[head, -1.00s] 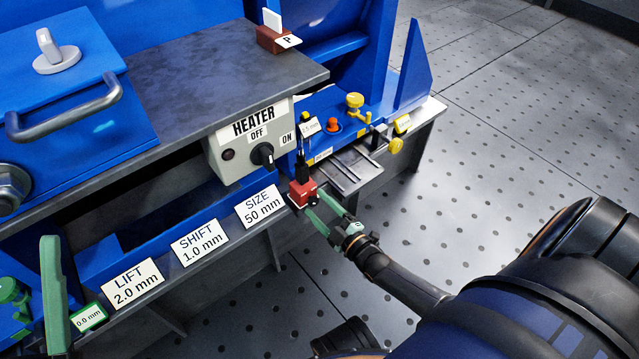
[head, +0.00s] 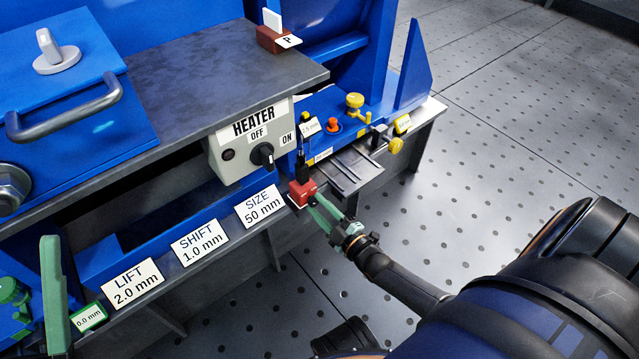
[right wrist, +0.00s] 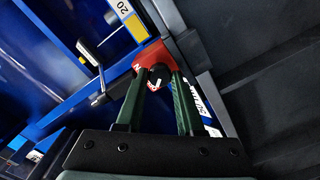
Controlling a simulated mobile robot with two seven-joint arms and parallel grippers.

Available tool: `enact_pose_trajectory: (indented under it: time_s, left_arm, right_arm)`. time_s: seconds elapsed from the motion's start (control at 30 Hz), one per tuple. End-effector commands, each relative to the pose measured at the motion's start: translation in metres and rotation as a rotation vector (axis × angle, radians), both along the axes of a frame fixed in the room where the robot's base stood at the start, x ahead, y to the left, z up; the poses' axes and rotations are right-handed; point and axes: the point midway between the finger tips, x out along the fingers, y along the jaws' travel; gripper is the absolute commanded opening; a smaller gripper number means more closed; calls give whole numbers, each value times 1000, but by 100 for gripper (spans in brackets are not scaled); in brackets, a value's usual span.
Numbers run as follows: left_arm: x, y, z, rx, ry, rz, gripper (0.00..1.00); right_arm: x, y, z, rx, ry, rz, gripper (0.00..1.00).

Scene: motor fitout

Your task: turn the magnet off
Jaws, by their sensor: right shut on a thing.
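The magnet is a red block (head: 302,194) at the front edge of the bench, right of the SIZE sign. My right gripper (head: 312,199) reaches it from the lower right, with its green fingers at the block's near face. In the right wrist view the red block (right wrist: 150,53) shows beyond the fingertips, and my right gripper (right wrist: 159,73) is shut on a round dark knob (right wrist: 158,78) with a red-and-white face. The fingers hide the knob's sides, and I cannot read its setting. My left gripper is not in view.
A green upright lever (head: 51,290) stands at far left.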

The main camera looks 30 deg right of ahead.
Motion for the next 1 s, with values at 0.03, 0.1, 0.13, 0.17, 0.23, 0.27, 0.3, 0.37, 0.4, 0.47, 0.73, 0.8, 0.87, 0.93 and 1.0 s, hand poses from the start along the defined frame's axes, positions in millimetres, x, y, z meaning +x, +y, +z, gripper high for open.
enact_pose_trajectory:
  time_s: [0.03, 0.1, 0.13, 0.17, 0.23, 0.27, 0.3, 0.37, 0.4, 0.47, 0.73, 0.8, 0.87, 0.93, 1.0]
  left_arm:
    - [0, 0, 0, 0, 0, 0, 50]
    - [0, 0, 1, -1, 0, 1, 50]
    - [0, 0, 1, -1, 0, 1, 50]
    - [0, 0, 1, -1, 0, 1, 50]
    - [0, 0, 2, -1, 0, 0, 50]
    - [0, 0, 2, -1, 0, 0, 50]
    - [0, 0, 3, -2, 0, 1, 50]
    - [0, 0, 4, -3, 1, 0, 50]
    - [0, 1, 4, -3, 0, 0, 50]
    - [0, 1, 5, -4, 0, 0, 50]
    - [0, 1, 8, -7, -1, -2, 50]
    - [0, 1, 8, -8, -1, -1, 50]
    - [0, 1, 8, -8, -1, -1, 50]
    - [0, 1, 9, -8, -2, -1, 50]
    - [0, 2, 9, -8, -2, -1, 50]
  right_arm:
    - [0, 0, 0, 9, 1, 0, 0]
    - [0, 0, 0, 30, 3, 1, 0]
    - [0, 0, 0, 42, 4, 1, 0]
    - [0, 0, 0, 55, 5, 1, 0]
    - [0, 0, 0, 93, 7, 1, 0]
    - [0, 0, 0, 114, 9, 1, 0]
    - [0, 0, 1, 142, 11, 1, 0]
    - [0, 0, 1, 188, 14, 1, 0]
    - [0, 0, 1, 222, 18, 1, 0]
    - [0, 0, 1, 275, 22, 1, 0]
    - [0, 0, 0, 532, 42, 1, 0]
    - [0, 0, 0, 599, 47, 1, 0]
    - [0, 0, 0, 656, 52, 1, 0]
    - [0, 0, 0, 722, 58, 1, 0]
    - [0, 0, 0, 787, 63, 1, 0]
